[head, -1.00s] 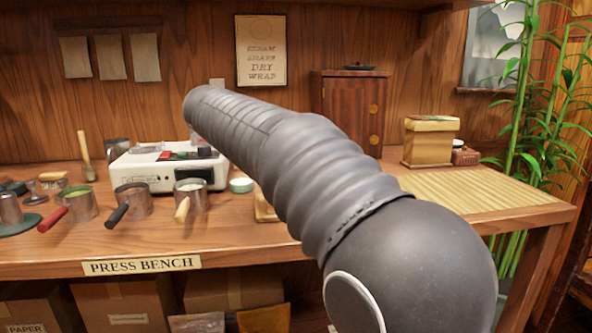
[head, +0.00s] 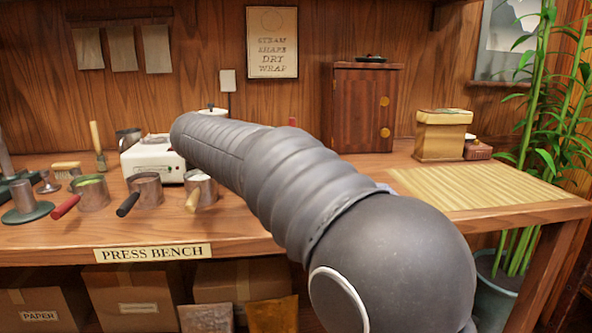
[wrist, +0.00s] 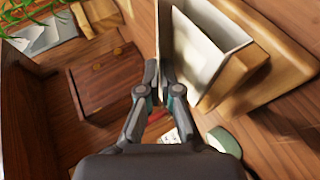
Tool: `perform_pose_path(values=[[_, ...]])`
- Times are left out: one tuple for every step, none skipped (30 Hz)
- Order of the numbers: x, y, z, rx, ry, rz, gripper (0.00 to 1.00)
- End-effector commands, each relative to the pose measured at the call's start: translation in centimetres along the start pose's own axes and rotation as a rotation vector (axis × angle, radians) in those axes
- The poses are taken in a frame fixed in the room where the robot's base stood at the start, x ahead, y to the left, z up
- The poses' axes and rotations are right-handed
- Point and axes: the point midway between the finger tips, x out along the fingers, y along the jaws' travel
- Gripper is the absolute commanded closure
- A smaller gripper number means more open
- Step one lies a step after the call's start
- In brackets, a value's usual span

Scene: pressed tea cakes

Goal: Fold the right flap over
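In the wrist view a pale, open wrapper-like piece with upright flaps (wrist: 212,38) stands by a wooden block. One white flap (wrist: 176,45) is at its left side. My gripper (wrist: 160,72) is at that flap's lower left edge, with its two fingers close together. A narrow pale strip shows between the fingertips, and I cannot tell whether they pinch the flap. In the head view my own arm hides my gripper and the wrapper piece.
A wooden board (wrist: 285,72) lies under the block. A green round tin (wrist: 225,141) is close to the right finger. Handled cups (head: 146,190) stand at left.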

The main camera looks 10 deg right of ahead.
Motion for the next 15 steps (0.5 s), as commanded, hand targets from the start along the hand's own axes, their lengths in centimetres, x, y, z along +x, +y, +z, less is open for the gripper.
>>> perform_pose_path(values=[[0.03,-0.01,-0.02,0.000,0.000,0.000,1.00],[0.03,-0.01,-0.02,0.000,0.000,0.000,1.00],[0.04,-0.01,-0.02,0.000,0.000,0.000,0.91],[0.04,-0.01,-0.01,0.000,0.000,0.000,0.84],[0.04,-0.01,-0.01,0.000,0.000,0.000,0.76],[0.03,-0.02,-0.01,0.000,0.000,-0.001,0.73],[0.03,-0.03,0.00,0.000,0.000,-0.001,0.73],[0.03,-0.04,0.00,0.000,-0.001,-0.001,0.73],[0.02,-0.05,0.00,-0.001,-0.001,-0.001,0.73],[0.02,-0.06,0.00,-0.001,-0.001,-0.001,0.73],[0.01,-0.07,0.00,-0.001,-0.001,-0.001,0.73],[0.01,-0.08,0.01,-0.001,-0.001,-0.001,0.73],[0.00,-0.08,0.01,-0.001,-0.001,-0.001,0.73],[0.00,-0.08,0.01,-0.001,0.000,-0.001,0.73],[-0.02,-0.09,0.00,-0.001,0.000,-0.001,0.73]])
